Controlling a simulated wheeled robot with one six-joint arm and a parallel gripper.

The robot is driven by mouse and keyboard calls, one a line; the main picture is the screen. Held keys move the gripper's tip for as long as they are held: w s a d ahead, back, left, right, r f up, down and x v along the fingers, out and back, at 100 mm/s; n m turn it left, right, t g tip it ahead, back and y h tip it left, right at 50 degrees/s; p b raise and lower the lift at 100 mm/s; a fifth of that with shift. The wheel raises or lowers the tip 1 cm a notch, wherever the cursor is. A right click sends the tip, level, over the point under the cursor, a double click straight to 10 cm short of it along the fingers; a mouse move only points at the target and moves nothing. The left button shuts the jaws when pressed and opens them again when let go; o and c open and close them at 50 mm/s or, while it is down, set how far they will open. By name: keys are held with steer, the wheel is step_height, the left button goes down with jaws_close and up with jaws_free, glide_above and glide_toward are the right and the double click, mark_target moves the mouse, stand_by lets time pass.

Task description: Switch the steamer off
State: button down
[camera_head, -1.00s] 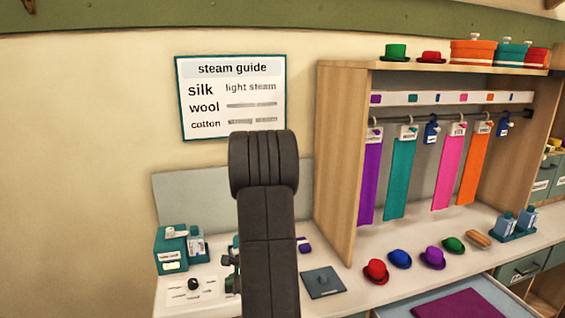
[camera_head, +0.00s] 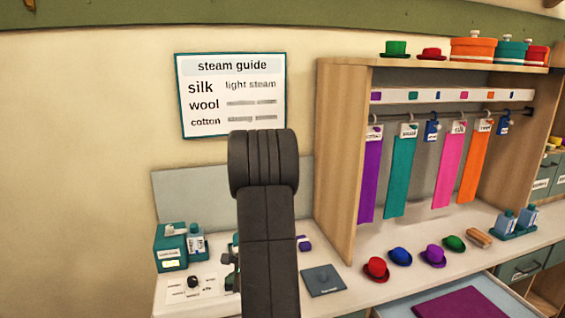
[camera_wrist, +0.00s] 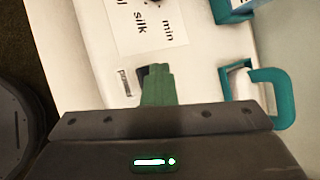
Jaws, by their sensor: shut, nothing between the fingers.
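A white control card (camera_head: 175,293) with a dark round knob (camera_head: 193,282) lies on the counter at the lower left in the head view. In the wrist view the card (camera_wrist: 125,28) shows the words "silk" and "min". A small dark part (camera_wrist: 143,74), apparently a switch, sits beside a small label (camera_wrist: 125,82). My gripper (camera_wrist: 158,70) is shut and empty, its green fingertips over or against this dark part and partly hiding it. I cannot tell if they touch. In the head view my arm hides most of my gripper.
A teal handle (camera_wrist: 286,95) is close to the right of my gripper. A grey pad (camera_head: 323,281) and several small hats (camera_head: 400,257) lie to the right.

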steer(key=shift+r, duration=0.15)
step_height(320, 180, up, 6)
steer(key=p, duration=0.4)
steer(key=shift+r+p, duration=0.1)
steer(key=shift+p, duration=0.25)
stand_by(1.4)
